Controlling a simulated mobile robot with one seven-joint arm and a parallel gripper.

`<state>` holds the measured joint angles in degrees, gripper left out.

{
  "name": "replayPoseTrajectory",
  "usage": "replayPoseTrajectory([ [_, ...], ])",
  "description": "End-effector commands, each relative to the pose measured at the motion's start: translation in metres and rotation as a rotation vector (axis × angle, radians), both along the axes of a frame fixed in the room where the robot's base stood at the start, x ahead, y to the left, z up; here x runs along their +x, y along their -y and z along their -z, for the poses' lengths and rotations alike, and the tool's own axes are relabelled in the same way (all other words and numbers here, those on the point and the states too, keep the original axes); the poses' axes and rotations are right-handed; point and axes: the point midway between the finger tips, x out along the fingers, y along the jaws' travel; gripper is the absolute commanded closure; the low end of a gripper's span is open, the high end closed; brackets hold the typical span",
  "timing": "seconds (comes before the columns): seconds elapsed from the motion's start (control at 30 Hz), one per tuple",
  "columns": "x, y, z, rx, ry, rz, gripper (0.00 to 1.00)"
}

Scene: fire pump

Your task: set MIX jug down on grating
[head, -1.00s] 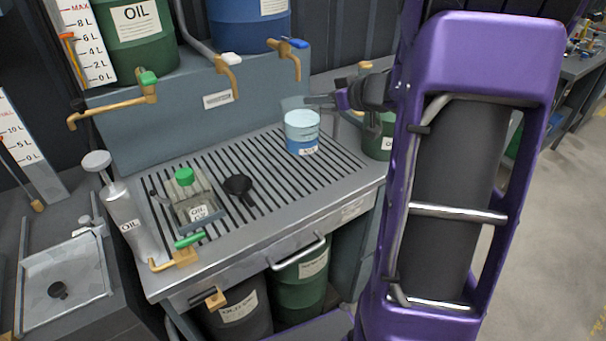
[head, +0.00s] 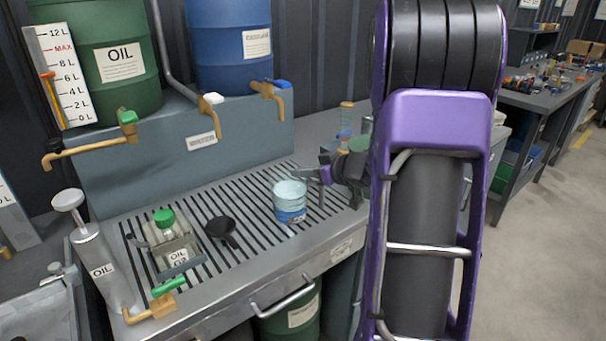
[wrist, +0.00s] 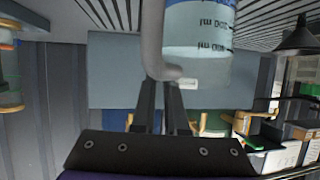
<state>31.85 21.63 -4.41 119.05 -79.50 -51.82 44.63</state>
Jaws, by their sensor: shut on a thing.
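The MIX jug (head: 289,203) is a pale translucent cup with a blue band low down. It is upright over the right part of the slotted grating (head: 185,272), its base at or just above the bars; I cannot tell if it touches. My gripper (head: 324,175) comes from the right and is shut on the jug's handle. The wrist view, which is upside down, shows the jug (wrist: 198,55) with printed ml marks, and my gripper's fingers (wrist: 163,92) at the grey handle (wrist: 152,45). The jug's bottom is cut off there.
A silver oil pump can (head: 103,270) stands at the left edge. Brass taps (head: 209,105) project from the back panel. Bars in front of the jug are clear.

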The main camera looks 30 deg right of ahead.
Motion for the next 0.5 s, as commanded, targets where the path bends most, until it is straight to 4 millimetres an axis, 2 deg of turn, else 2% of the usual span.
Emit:
replayPoseTrajectory([
  [0.23,0.0004,-0.0001,0.0015,0.001,0.003,0.0,1.0],
  [0.27,0.0,0.0,0.0025,0.0,0.0,0.0,0.86],
  [0.4,-0.0002,0.0,0.0023,0.0,0.0,0.0,0.6],
  [0.5,-0.0001,0.0,0.0022,0.0,0.0,0.0,0.59],
])
